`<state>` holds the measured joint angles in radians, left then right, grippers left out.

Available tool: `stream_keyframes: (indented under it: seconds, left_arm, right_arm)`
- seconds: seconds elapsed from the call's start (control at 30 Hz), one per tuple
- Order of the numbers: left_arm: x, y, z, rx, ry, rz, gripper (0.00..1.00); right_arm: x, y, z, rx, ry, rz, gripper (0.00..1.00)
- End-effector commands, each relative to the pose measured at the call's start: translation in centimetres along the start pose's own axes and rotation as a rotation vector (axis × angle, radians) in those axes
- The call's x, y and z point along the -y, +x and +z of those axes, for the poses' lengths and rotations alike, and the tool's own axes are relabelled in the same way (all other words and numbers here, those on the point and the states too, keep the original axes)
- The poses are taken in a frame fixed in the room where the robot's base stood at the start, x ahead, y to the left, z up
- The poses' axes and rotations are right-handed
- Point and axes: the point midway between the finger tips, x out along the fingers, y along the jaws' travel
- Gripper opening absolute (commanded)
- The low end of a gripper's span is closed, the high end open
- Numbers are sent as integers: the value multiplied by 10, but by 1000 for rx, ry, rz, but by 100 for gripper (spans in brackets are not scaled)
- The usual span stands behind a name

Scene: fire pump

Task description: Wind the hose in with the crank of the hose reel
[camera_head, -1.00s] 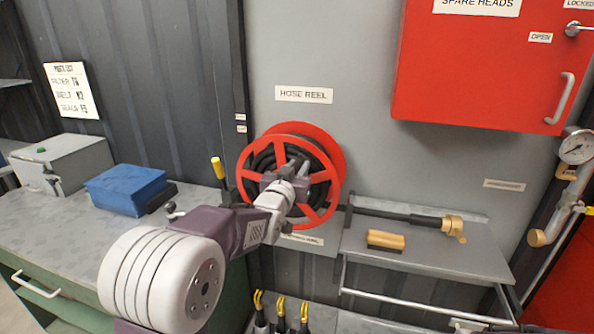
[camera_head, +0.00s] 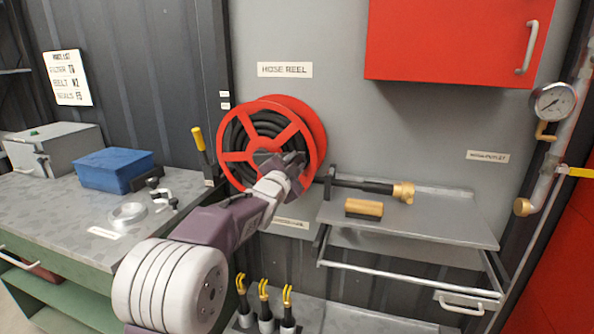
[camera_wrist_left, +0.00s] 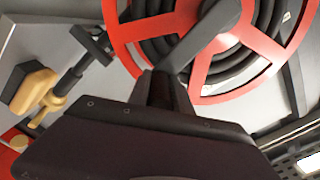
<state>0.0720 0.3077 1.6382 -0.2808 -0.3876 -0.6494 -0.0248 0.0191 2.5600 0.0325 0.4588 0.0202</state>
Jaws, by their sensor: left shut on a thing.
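The hose reel (camera_head: 258,108) is a red spoked wheel with black hose (camera_head: 240,132) coiled in it, mounted on the grey wall under the HOSE REEL sign. My left gripper (camera_head: 290,163) is at the lower right of the reel's face. In the left wrist view it is shut on the crank handle, and the grey crank arm (camera_wrist_left: 205,42) runs from there up to the hub. The handle itself is mostly hidden by the jaws. The reel also fills the top of the left wrist view (camera_wrist_left: 128,38). My right gripper is not in view.
A grey shelf (camera_head: 440,222) at the right holds a brass-tipped nozzle (camera_head: 402,192) and a wooden-topped brush (camera_head: 364,207). A red cabinet (camera_head: 440,40) hangs above. A workbench (camera_head: 60,215) with a blue box (camera_head: 115,170) stands left. Yellow-handled tools (camera_head: 264,295) stand below.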

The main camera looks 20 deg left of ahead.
Motion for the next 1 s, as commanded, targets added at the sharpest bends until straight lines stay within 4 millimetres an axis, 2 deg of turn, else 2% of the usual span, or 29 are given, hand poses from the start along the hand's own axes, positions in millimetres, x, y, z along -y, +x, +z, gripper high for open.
stream_keyframes:
  seconds: [0.03, 0.4, 0.7, 1.0]
  left_arm:
    - [-12, 0, 10, -3, 43, -2, 0]
    - [-42, 0, 40, -2, 393, -1, 0]
    - [-54, 0, 64, -2, 642, -1, 0]
    - [-59, 0, 81, -1, 803, 0, 0]
  right_arm:
    - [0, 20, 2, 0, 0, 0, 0]
    - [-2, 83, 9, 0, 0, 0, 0]
    - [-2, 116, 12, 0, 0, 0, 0]
    - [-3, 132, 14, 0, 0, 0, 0]
